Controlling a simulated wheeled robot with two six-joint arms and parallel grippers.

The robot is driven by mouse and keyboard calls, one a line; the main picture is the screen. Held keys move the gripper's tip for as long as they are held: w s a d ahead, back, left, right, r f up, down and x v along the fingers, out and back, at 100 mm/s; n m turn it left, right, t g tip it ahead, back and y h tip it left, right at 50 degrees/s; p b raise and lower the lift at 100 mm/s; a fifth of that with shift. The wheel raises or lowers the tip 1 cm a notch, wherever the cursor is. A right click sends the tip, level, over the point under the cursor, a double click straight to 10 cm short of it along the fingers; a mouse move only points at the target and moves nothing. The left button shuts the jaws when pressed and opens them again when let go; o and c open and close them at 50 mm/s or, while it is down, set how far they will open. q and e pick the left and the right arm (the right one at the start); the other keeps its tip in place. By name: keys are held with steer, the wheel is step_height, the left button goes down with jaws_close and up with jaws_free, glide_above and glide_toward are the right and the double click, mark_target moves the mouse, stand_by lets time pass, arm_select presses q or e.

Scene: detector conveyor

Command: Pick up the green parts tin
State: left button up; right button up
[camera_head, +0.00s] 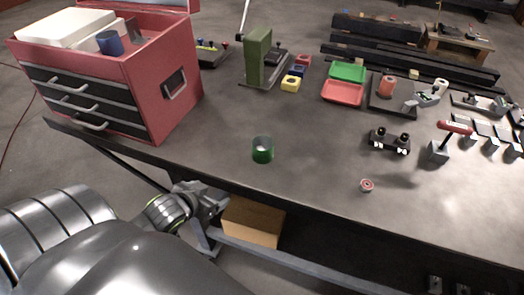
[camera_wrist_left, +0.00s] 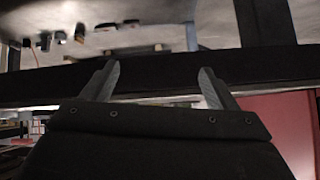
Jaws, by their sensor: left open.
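The green parts tin (camera_head: 263,149) is a small dark green cup standing upright on the grey workbench (camera_head: 215,160), near its front edge. My left gripper (camera_head: 214,208) is low and to the left of the tin, in front of the bench edge and apart from the tin. In the left wrist view its two fingers (camera_wrist_left: 157,76) are spread with nothing between them, and the dark bench edge lies across behind them. I cannot make out the tin in that view. My right gripper is not in view.
A red tool chest (camera_head: 172,62) stands left of the tin. A green press-like stand (camera_head: 257,57) is behind it. A small red-and-white roll (camera_head: 367,185) and a black fixture (camera_head: 390,141) are to the right. A cardboard box (camera_head: 252,222) sits under the bench. The bench around the tin is clear.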

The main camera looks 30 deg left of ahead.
arm_select(q)
steer(key=w+d+r+m+t+h, duration=0.1)
steer(key=w+r+t+h, duration=0.1)
steer(key=r, duration=0.4)
steer(key=w+d+r+m+t+h, duration=0.1)
steer(key=w+d+r+t+h, duration=0.15)
steer(key=r, duration=0.35)
steer(key=b, duration=0.1)
glide_toward(269, 142)
steer(key=w, duration=0.1)
steer(key=w+f, duration=0.1)
steer(key=w, duration=0.1)
steer(key=shift+w+d+g+y, duration=0.1)
steer(key=shift+w+g+y, duration=0.15)
steer(key=shift+y, duration=0.1)
steer(key=x, duration=0.2)
steer(key=d+p+x, duration=0.1)
steer(key=x, duration=0.1)
steer(key=shift+w+r, duration=0.15)
steer(key=shift+w, duration=0.05)
steer(key=shift+w+f, duration=0.25)
steer(key=shift+w, duration=0.15)
steer(key=shift+a, duration=0.1)
steer(key=shift+c, duration=0.4)
steer(key=c, duration=1)
